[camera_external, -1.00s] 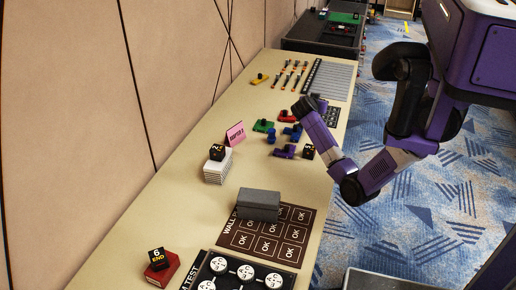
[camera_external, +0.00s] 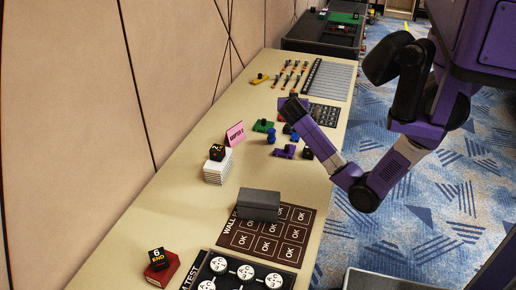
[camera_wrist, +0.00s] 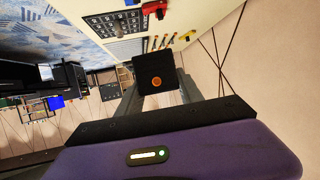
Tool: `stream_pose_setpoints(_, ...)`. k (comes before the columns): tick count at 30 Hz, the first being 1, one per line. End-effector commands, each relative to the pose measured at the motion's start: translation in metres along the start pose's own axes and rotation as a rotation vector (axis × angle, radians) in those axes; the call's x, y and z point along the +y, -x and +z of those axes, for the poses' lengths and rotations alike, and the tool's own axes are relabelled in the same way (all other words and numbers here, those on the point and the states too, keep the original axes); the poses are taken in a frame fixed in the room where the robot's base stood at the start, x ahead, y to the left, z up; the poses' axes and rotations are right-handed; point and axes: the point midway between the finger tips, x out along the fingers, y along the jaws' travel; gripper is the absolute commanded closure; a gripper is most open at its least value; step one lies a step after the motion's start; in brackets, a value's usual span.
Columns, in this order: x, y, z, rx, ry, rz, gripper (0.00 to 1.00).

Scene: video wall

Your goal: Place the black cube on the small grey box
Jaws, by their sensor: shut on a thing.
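My gripper (camera_wrist: 158,88) is shut on a black cube (camera_wrist: 148,72) with an orange round mark on its face. In the external view my gripper (camera_external: 288,105) is over the far middle of the table, and the held cube is hard to tell from the dark fingers. The small grey box (camera_external: 258,198) lies nearer the camera, on the dark mat with OK squares (camera_external: 240,240). Its top is bare. The gripper is well beyond it, apart from it.
Another black cube (camera_external: 217,152) sits on a white stack (camera_external: 216,172), one (camera_external: 157,256) on a red box (camera_external: 163,272), and one (camera_external: 308,153) on the table by purple pieces (camera_external: 284,152). A pink card (camera_external: 236,133) stands upright. A wall (camera_external: 80,120) runs along the left.

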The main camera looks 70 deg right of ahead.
Motion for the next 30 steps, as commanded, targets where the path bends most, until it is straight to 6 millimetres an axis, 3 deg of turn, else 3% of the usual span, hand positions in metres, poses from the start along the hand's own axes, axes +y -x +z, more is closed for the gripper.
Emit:
stream_pose_setpoints(3, -0.034, 0.051, 0.006, 0.001, 0.052, -0.127, 0.99)
stream_pose_setpoints(9, -0.075, 0.139, 0.025, -0.001, 0.139, -0.338, 0.99)
stream_pose_setpoints(15, -0.098, 0.232, 0.045, -0.002, 0.227, -0.551, 0.99)
stream_pose_setpoints(21, -0.103, 0.314, 0.058, -0.002, 0.302, -0.738, 0.99)
stream_pose_setpoints(27, -0.100, 0.357, 0.058, 0.000, 0.346, -0.845, 0.99)
stream_pose_setpoints(30, -0.099, 0.360, 0.059, -0.001, 0.358, -0.864, 0.99)
